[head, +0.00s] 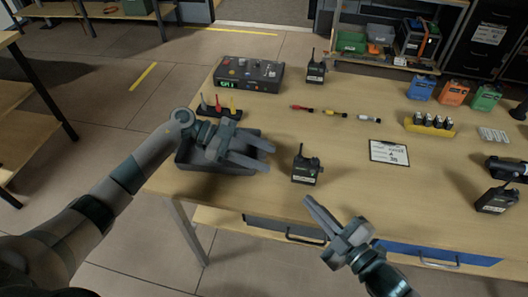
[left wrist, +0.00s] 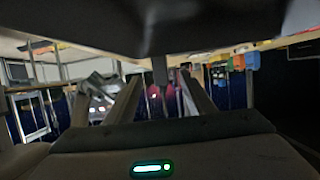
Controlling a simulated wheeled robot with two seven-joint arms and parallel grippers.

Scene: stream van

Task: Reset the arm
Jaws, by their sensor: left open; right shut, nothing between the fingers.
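My left arm comes in from the left in the head view. My left gripper (head: 270,156) is open and empty, above the right part of a dark grey tray (head: 190,160) on the table's left edge. Its two fingers point right, and it hides part of the tray. The left wrist view shows its fingers (left wrist: 160,88) apart, with nothing between them. My right gripper (head: 307,200) is shut and empty at the table's front edge, its fingers pointing up and left. A black radio (head: 305,168) stands upright on the table between the two grippers, apart from both.
On the table (head: 260,195), a control box (head: 248,75) and another radio (head: 316,72) stand at the back. A screwdriver rack (head: 218,112) is behind the tray. A label card (head: 389,152), a yellow battery holder (head: 429,126) and another radio (head: 496,199) are right. The table's front middle is clear.

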